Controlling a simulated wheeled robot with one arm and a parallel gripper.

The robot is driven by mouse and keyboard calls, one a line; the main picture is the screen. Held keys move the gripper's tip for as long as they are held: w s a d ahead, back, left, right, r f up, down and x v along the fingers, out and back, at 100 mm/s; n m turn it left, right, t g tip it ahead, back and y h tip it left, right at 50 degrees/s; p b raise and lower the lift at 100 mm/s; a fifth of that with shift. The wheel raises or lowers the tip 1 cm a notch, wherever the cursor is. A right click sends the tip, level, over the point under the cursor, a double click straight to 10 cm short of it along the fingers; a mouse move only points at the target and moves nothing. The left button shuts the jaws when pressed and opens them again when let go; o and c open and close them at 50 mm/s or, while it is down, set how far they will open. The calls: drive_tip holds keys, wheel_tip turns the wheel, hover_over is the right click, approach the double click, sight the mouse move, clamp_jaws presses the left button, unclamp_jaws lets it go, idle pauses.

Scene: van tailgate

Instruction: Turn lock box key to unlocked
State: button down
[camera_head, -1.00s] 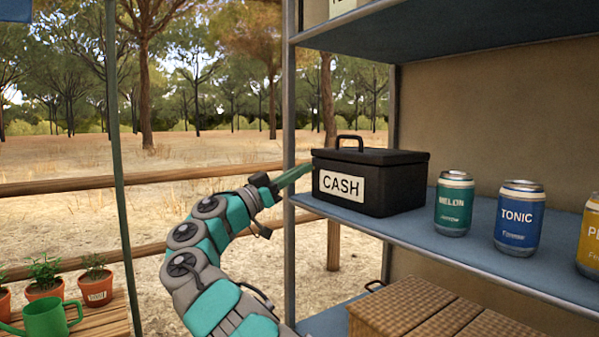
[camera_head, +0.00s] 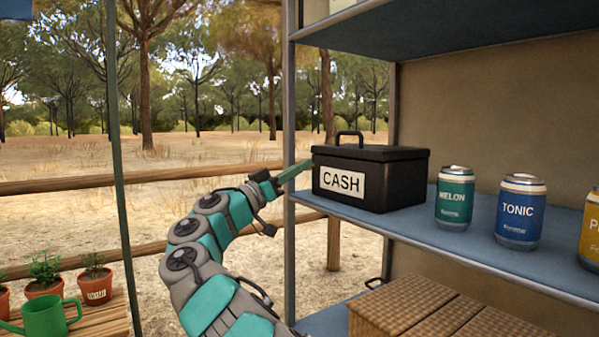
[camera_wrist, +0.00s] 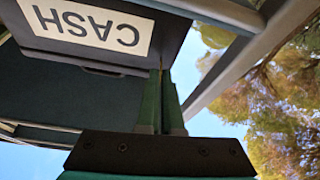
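The black cash box (camera_head: 395,180) with a white CASH label and a top handle stands on the blue shelf, lid closed. It also shows upside down in the wrist view (camera_wrist: 125,62). My gripper (camera_head: 308,164) is at the box's left side, its green fingertips level with the upper part of the box. In the wrist view my gripper (camera_wrist: 165,75) has its fingers nearly together at the edge of the labelled face. I cannot see the key; a thin yellowish sliver at the fingertips is too small to identify. Whether the tips hold anything or touch the box is unclear.
A green can (camera_head: 454,198), a blue TONIC can (camera_head: 519,212) and a yellow can (camera_head: 590,230) stand right of the box. A shelf post (camera_head: 290,120) is close beside my gripper. A wicker basket (camera_head: 430,310) is below. Potted plants and a green watering can (camera_head: 45,318) are lower left.

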drive_tip(key=n+y+p, duration=0.2)
drive_tip(key=n+p, duration=0.2)
drive_tip(key=n, duration=0.2)
drive_tip(key=n+t+y+p, duration=0.1)
drive_tip(key=n+y+p, duration=0.2)
drive_tip(key=n, duration=0.3)
drive_tip(key=n+y+p, duration=0.2)
drive_tip(key=n+p, duration=0.3)
drive_tip(key=n, duration=0.2)
drive_tip(key=shift+s+r+t+y+p, duration=0.1)
drive_tip(key=shift+r+t+y+p, duration=0.2)
drive_tip(key=shift+f, duration=0.1)
drive_tip(key=c, duration=1.1)
unclamp_jaws()
drive_tip(key=v, duration=0.7)
drive_tip(key=shift+s+a+b, duration=0.25)
drive_tip(key=shift+s+b, duration=0.05)
drive_tip(key=shift+b, duration=0.1)
